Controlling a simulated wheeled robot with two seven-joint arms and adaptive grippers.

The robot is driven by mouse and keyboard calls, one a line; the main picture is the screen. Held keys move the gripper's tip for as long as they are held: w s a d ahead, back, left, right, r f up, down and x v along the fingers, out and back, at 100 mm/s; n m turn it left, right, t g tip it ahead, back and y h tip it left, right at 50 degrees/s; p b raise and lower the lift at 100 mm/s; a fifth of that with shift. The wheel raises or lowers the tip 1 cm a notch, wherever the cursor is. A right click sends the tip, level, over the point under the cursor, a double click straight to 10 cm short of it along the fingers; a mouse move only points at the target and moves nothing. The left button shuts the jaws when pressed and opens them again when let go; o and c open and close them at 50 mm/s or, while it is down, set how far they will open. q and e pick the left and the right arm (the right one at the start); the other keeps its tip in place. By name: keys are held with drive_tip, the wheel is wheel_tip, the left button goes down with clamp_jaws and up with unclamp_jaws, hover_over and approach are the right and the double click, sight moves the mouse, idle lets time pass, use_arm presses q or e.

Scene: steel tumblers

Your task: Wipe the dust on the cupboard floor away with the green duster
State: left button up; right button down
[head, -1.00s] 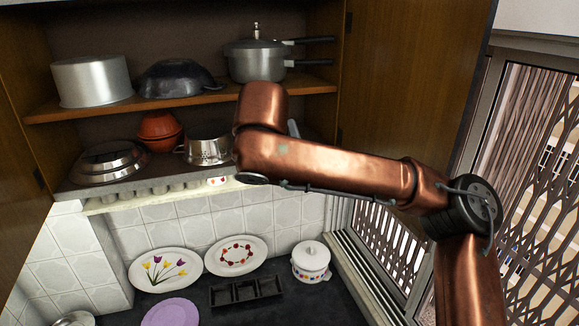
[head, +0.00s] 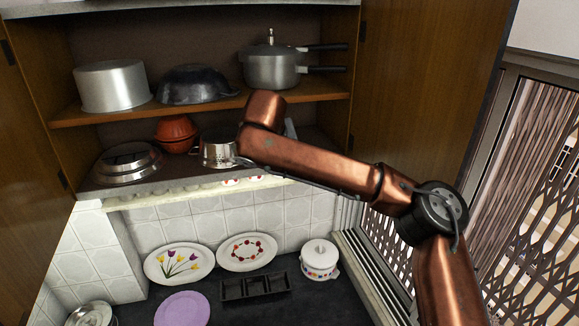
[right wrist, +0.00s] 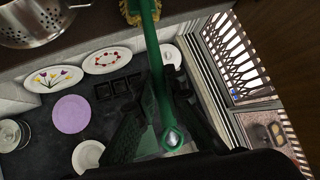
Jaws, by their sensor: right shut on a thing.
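The green duster (right wrist: 152,50) shows in the right wrist view, with its yellow-fringed head (right wrist: 135,10) at the top edge. My right gripper (right wrist: 162,100) is shut on its green handle. The gripper is hidden behind my own copper arm in the head view. The cupboard floor (head: 100,187) is the lower, greyish board, and my arm covers its right part. The duster head is at the cupboard floor's edge in the right wrist view; I cannot tell if it touches. No dust is clearly visible. My left gripper is not in view.
On the cupboard floor stand a steel bowl (head: 128,163), orange pots (head: 175,133) and a steel colander (head: 217,152). The shelf above holds a pot (head: 112,87), a dark pan (head: 192,85) and a pressure cooker (head: 272,68). Open doors flank the cupboard; plates (head: 180,262) stand below.

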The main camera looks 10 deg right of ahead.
drive_tip(key=w, duration=0.6)
drive_tip(key=shift+w+f, duration=0.15)
drive_tip(key=shift+f, duration=0.2)
drive_tip(key=shift+a+f, duration=0.1)
drive_tip(key=shift+f, duration=0.85)
idle(0.4)
